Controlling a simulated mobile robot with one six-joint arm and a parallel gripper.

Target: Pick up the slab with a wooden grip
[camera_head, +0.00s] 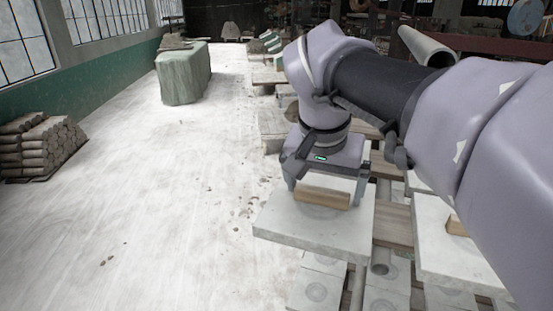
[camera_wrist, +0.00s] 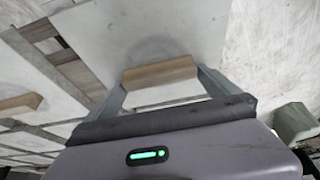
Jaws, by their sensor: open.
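A pale grey slab (camera_head: 300,232) lies flat below my gripper, with a light wooden grip (camera_head: 322,197) on its top. The slab also fills the top middle of the wrist view (camera_wrist: 140,30), where a faint round mark shows behind the wooden grip (camera_wrist: 160,73). My gripper (camera_head: 325,187) points down over the grip, fingers spread, one near each end of it. In the wrist view my gripper (camera_wrist: 163,82) holds nothing; whether the fingertips touch the wood cannot be told. A second slab (camera_head: 450,265) with a wooden grip (camera_head: 457,226) lies to the right.
The slabs rest among wooden boards (camera_head: 392,223) and further grey slabs (camera_head: 383,300). A pale floor (camera_head: 150,210) is open to the left. A log stack (camera_head: 42,147) and a green covered block (camera_head: 183,75) stand farther off.

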